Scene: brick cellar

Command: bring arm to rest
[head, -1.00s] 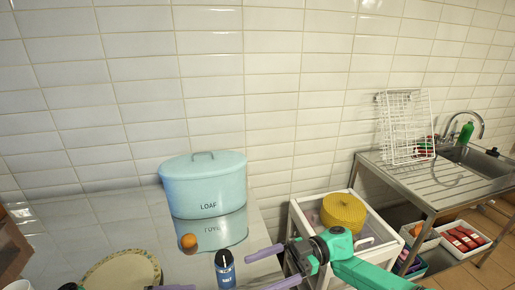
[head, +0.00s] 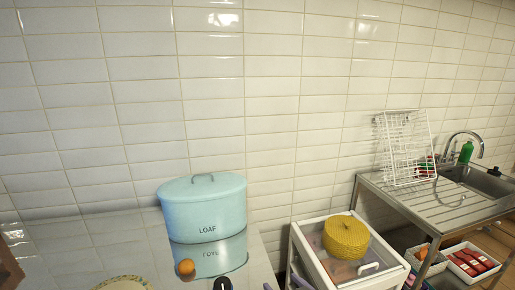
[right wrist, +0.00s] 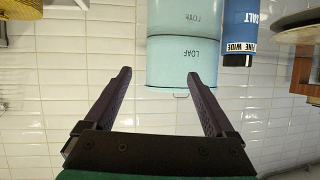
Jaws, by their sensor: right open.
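My right gripper (right wrist: 159,75) is open, with nothing between its two dark purple fingers in the right wrist view. In the head view only its fingertips (head: 283,285) show at the bottom edge, right of the worktop and in front of the white cart. The right wrist view is upside down; the tips point toward the pale blue LOAF bin (right wrist: 182,72), and I cannot tell the gap. My left gripper is not in view.
The LOAF bin (head: 203,208) stands on a glossy worktop with an orange (head: 186,267) and a dark bottle cap (head: 222,284) before it. A white cart (head: 312,262) holds a yellow basket (head: 346,237). A steel sink unit (head: 445,208) with a white rack (head: 404,148) is at right.

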